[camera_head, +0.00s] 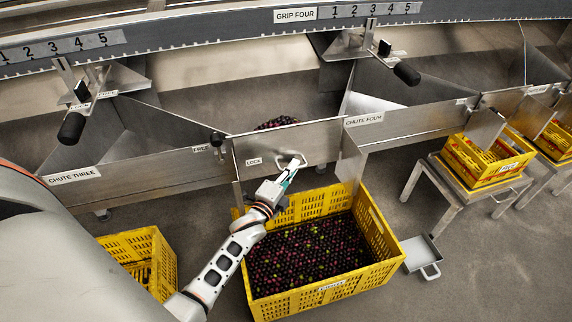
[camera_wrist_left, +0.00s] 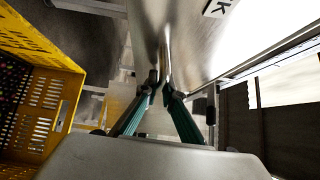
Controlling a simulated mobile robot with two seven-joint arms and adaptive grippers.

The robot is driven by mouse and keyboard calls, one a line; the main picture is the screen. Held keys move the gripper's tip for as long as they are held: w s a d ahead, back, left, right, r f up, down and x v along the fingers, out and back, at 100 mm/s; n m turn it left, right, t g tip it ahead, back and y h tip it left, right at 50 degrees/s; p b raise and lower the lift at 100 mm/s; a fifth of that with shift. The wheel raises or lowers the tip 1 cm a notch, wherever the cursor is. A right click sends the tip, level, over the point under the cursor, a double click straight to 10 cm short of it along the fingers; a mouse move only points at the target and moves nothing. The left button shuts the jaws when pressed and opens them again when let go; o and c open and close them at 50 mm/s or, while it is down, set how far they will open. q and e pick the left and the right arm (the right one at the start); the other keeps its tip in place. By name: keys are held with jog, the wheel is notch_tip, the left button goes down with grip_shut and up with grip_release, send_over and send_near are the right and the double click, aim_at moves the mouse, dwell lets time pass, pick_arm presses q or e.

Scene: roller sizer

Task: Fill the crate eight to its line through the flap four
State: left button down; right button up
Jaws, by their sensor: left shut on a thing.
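The yellow crate (camera_head: 384,232) under chute four holds many dark fruits with some green ones. Its front label is too small to read surely, and I cannot make out a fill line. The metal flap (camera_head: 318,140) of chute four stands above the crate's back edge, beside a LOCK mark. My left gripper (camera_head: 293,167) is shut on the flap's handle (camera_head: 302,159). In the left wrist view the fingers (camera_wrist_left: 160,90) close on the handle, with the flap (camera_wrist_left: 195,45) behind and the crate (camera_wrist_left: 52,95) at left. My right gripper is not in view.
Dark fruit (camera_head: 277,122) shows behind the flap. Another yellow crate (camera_head: 145,255) stands at lower left, and smaller ones (camera_head: 480,165) sit on stands at right. A metal scoop or pan (camera_head: 421,254) lies on the floor. Levers with black grips (camera_head: 407,73) hang above.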

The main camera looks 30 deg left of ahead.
pick_arm(q)
jog(key=shift+n+g, duration=0.4)
jog(key=shift+s+d+r+p, duration=1.3)
jog(key=shift+d+r+p, duration=0.2)
jog(key=shift+p, duration=0.15)
jog(key=c, duration=2.4)
grip_release()
jog(key=shift+c, duration=0.2)
jog(key=shift+s, duration=0.15)
jog(key=s+d, duration=0.1)
jog(key=s, duration=1)
jog(key=shift+s+r, duration=0.3)
jog(key=shift+s, duration=0.1)
